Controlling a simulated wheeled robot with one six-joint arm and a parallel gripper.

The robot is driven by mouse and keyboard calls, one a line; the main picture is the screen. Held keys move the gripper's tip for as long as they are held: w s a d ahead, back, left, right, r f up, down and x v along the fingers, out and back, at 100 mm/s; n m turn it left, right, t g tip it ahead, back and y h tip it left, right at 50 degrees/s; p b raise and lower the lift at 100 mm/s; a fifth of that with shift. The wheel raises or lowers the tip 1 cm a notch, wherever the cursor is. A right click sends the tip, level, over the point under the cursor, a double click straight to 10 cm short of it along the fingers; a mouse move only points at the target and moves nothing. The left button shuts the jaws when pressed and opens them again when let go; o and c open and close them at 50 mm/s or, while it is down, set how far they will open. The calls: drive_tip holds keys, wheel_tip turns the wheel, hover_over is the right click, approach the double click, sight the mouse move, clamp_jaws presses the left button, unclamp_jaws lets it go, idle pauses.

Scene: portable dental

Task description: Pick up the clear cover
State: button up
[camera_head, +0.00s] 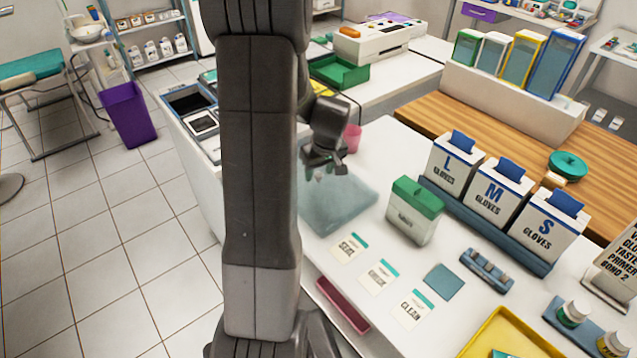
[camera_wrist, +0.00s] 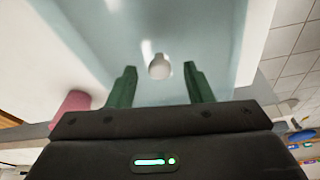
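The clear cover (camera_head: 345,208) is a see-through bluish box shape on the white counter, partly hidden behind my arm in the head view. My gripper (camera_head: 328,172) is above the cover. In the wrist view my gripper (camera_wrist: 157,84) is open, with one green finger on each side of the knob and gaps between them. I cannot tell how far the fingertips are above the knob's base.
A pink cup (camera_head: 352,138) stands just behind the cover; it also shows in the wrist view (camera_wrist: 72,105). A green-lidded box (camera_head: 415,210) stands to the right. Labelled cards (camera_head: 380,275) lie in front, and glove boxes (camera_head: 497,190) stand farther right.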

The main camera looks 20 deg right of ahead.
clamp_jaws()
